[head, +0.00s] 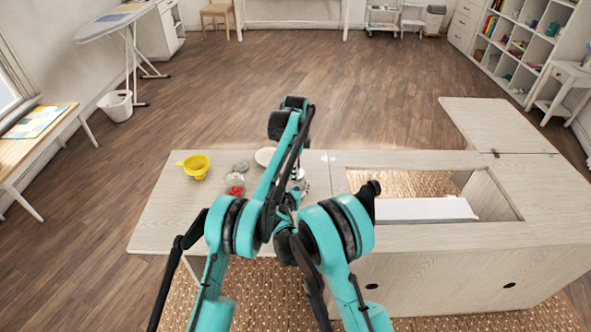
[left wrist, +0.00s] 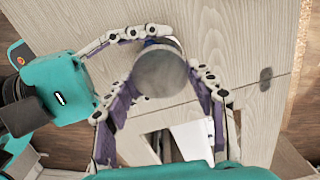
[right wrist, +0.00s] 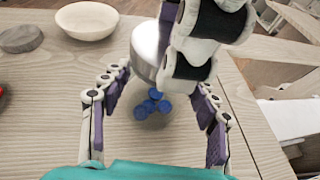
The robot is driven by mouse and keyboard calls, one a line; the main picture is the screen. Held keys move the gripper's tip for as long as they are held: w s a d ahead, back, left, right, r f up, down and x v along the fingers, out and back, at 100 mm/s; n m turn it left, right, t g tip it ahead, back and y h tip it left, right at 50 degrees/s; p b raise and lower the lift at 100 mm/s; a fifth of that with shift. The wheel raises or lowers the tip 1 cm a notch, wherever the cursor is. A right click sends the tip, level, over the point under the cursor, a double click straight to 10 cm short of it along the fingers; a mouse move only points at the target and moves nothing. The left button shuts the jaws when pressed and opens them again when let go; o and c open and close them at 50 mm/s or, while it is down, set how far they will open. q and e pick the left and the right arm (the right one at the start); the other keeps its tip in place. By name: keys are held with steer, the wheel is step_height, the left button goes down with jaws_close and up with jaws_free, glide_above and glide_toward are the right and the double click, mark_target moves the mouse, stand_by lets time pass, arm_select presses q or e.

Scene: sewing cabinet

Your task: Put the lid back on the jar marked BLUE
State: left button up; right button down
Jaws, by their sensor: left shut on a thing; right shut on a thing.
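A round grey lid (left wrist: 160,73) sits between the fingers of my left gripper (left wrist: 163,80), which is shut on it. In the right wrist view the lid (right wrist: 147,48) is directly above several blue pieces (right wrist: 153,104). These pieces lie in a clear jar whose walls hardly show. My right gripper (right wrist: 160,92) has its fingers on both sides of the jar and is shut on it. Whether the lid touches the jar's rim cannot be told. Any marking on the jar is not visible. In the head view my arms hide most of this.
A clear jar with red pieces (head: 236,184), a grey lid (head: 240,166), a yellow cup (head: 196,167) and a pale dish (head: 265,156) stand on the table's left part. The cabinet opening (head: 410,185) with a white machine part (head: 425,209) is to the right. The table's front left is clear.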

arm_select(q)
steer(key=m, duration=0.7)
steer(key=shift+m, duration=0.3)
steer(key=m, duration=0.5)
steer(key=shift+m, duration=0.4)
steer(key=o, duration=0.7)
steer(key=shift+c, duration=0.2)
steer(key=shift+r, duration=2.2)
steer(key=shift+c, duration=0.3)
